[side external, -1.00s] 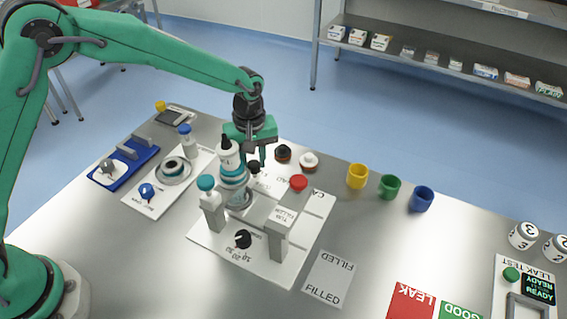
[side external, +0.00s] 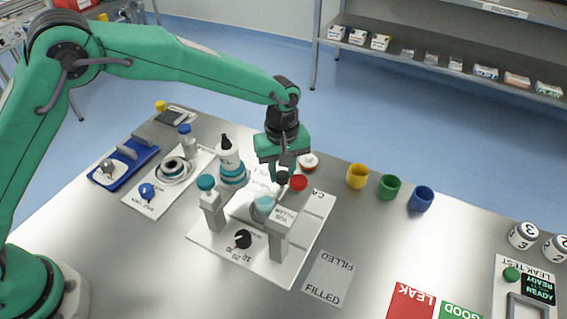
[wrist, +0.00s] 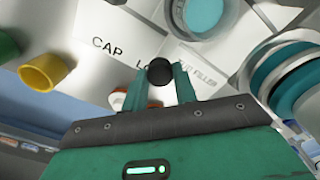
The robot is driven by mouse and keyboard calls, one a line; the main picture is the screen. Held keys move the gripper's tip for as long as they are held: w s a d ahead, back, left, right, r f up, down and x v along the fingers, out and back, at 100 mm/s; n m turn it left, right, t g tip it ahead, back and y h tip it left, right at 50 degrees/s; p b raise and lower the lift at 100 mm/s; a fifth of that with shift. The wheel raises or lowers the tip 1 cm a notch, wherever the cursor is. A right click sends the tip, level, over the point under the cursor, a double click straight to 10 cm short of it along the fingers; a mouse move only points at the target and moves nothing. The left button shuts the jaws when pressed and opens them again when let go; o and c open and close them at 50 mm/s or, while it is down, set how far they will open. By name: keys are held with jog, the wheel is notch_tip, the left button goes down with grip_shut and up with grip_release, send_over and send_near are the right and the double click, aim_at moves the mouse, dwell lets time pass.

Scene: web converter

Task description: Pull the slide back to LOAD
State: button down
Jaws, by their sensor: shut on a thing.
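My gripper (side external: 283,172) is shut on a round black knob (side external: 282,180) at the filler station. In the wrist view the black knob (wrist: 160,72) sits between my two fingers (wrist: 158,86). A white plate with the printed word CAP (wrist: 108,45) lies beside it, and a second label beginning LO is partly hidden by the knob. A pale teal round tub (side external: 262,206) stands beside the filler block (side external: 280,218); in the wrist view the tub (wrist: 205,14) is cut by the top edge. The slide's body under the knob is mostly hidden.
A white bottle with a dark tip (side external: 228,152) stands left of my gripper. A teal-capped post (side external: 207,190) and a black dial (side external: 243,239) are in front. Yellow (side external: 357,176), green and blue cups stand farther right.

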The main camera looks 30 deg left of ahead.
jog(key=c, duration=1.1)
grip_release()
jog(key=shift+r, duration=0.1)
jog(key=shift+r, duration=3.85)
jog(key=shift+a+r, duration=0.1)
jog(key=shift+a, duration=0.05)
